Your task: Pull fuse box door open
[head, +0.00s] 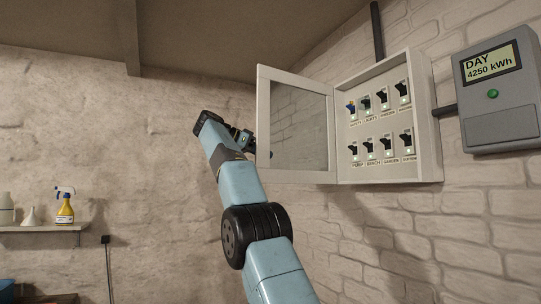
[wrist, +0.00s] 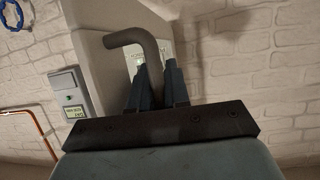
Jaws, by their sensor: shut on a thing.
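The fuse box (head: 428,130) is a pale box on the brick wall, with two rows of labelled switches showing inside. Its door (head: 262,120), a pale frame around a dark glassy pane, stands swung open to the left, hinged at the box's left side. My gripper (head: 247,140) is at the door's free left edge, partly hidden behind my arm. In the wrist view the dark curved handle (wrist: 122,40) runs down between my two fingers, which are shut on it. The pale door surface (wrist: 92,50) lies behind the handle.
A grey meter (head: 500,125) with a lit display hangs right of the box; it also shows in the wrist view (wrist: 70,90). A conduit (head: 376,30) rises above the box. A shelf (head: 40,228) with a yellow spray bottle (head: 65,208) is far left.

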